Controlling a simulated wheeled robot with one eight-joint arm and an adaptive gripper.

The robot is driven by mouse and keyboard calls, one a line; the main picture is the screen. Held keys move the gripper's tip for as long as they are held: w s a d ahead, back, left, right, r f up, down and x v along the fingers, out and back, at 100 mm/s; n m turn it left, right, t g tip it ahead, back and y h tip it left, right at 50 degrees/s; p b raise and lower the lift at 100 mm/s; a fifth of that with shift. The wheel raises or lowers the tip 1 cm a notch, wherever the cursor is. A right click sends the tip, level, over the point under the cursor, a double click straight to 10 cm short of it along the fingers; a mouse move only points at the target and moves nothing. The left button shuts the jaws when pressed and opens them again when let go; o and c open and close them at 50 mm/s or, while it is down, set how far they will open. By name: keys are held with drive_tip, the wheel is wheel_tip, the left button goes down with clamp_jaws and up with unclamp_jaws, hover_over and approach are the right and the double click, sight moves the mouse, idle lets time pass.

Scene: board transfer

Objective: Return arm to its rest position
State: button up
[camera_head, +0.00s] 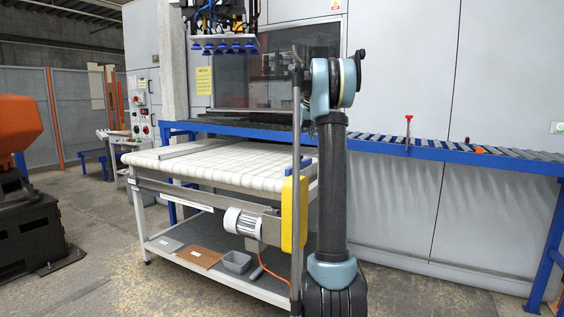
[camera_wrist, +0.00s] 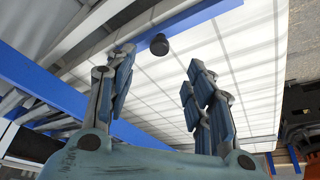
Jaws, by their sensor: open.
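My gripper (camera_wrist: 160,88) shows in the wrist view with its blue-padded fingers spread apart. Nothing is between the fingers. A white slatted surface and blue beams lie beyond them. In the head view, my arm stands upright right of centre, and the gripper itself cannot be made out there.
A white roller table (camera_head: 235,160) stands left of my arm, with a yellow box (camera_head: 293,215) at its near corner. A blue-framed roller conveyor (camera_head: 455,154) runs along the grey wall. Blue suction cups (camera_head: 222,48) hang above. An orange machine (camera_head: 18,125) stands at far left. Floor is clear in front.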

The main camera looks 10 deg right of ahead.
drive_tip(key=s+a+f, duration=0.3)
drive_tip(key=s, duration=0.8)
drive_tip(key=s+a+f+g, duration=0.1)
drive_tip(key=s+a+f, duration=0.2)
drive_tip(key=s, duration=0.8)
drive_tip(key=s+a+f, duration=0.3)
drive_tip(key=s, duration=0.8)
drive_tip(key=s+a+f+m+g, duration=0.1)
drive_tip(key=s+a+f, duration=0.1)
drive_tip(key=s+f, duration=2.2)
drive_tip(key=shift+s+m+h, duration=0.3)
drive_tip(key=shift+s, duration=0.9)
drive_tip(key=shift+f, duration=0.1)
drive_tip(key=shift+w+f, duration=0.2)
drive_tip(key=shift+w, duration=0.25)
